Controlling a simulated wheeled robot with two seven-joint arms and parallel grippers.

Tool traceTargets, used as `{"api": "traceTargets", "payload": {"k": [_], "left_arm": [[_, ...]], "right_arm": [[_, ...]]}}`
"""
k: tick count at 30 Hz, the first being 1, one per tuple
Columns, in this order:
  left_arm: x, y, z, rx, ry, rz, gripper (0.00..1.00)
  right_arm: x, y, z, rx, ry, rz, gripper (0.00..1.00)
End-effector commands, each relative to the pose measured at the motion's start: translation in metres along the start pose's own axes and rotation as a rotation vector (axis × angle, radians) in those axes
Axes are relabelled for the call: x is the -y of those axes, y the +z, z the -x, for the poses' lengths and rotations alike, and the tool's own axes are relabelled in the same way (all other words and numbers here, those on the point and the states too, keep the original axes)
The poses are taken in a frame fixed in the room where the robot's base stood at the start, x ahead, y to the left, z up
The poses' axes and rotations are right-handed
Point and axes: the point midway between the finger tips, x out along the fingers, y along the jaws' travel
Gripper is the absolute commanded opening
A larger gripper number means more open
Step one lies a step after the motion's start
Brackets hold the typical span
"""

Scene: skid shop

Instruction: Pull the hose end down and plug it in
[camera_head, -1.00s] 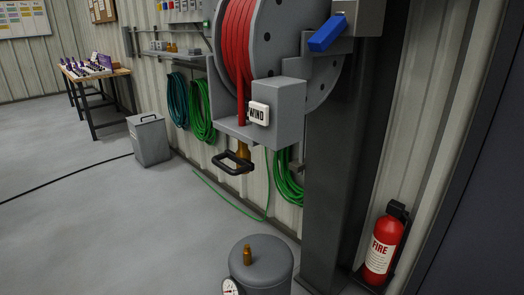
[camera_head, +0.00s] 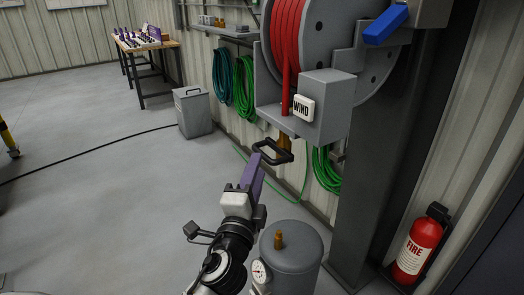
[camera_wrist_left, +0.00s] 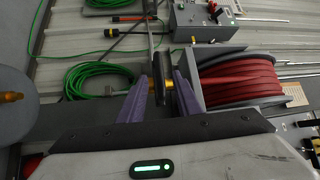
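The hose end hangs under the hose reel (camera_head: 330,90) as a black loop handle (camera_head: 273,152) with a brass fitting (camera_head: 285,148). In the left wrist view the dark handle (camera_wrist_left: 169,95) and brass piece show between my purple fingers. My left gripper (camera_head: 258,165) reaches up to the handle from below. Its fingers (camera_wrist_left: 163,85) stand apart on both sides of the handle; firm contact is not clear. A brass plug fitting (camera_head: 278,240) stands upright on top of a grey tank (camera_head: 292,258), below the reel. My right gripper is out of view.
A dark post (camera_head: 370,170) stands right of the reel, and a red fire extinguisher (camera_head: 417,248) is beyond it. A gauge (camera_head: 261,271) sits on the tank's left. Green hose coils (camera_head: 245,88) hang on the wall. A grey bin (camera_head: 194,115) stands on open floor.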

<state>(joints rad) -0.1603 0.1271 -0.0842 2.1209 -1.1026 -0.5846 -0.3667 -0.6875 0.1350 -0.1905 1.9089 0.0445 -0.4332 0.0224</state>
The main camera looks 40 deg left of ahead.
Motion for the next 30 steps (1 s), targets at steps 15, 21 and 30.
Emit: {"api": "traceTargets", "payload": {"k": [15,21,30], "left_arm": [[0.0,0.0,-0.066,0.0,0.002,0.001,0.31],[-0.001,0.0,-0.067,0.0,0.002,0.002,0.31],[-0.001,0.0,-0.067,-0.001,0.002,0.002,0.0]], "right_arm": [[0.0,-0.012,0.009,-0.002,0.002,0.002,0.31],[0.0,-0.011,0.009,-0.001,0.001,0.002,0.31],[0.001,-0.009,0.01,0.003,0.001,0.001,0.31]]}}
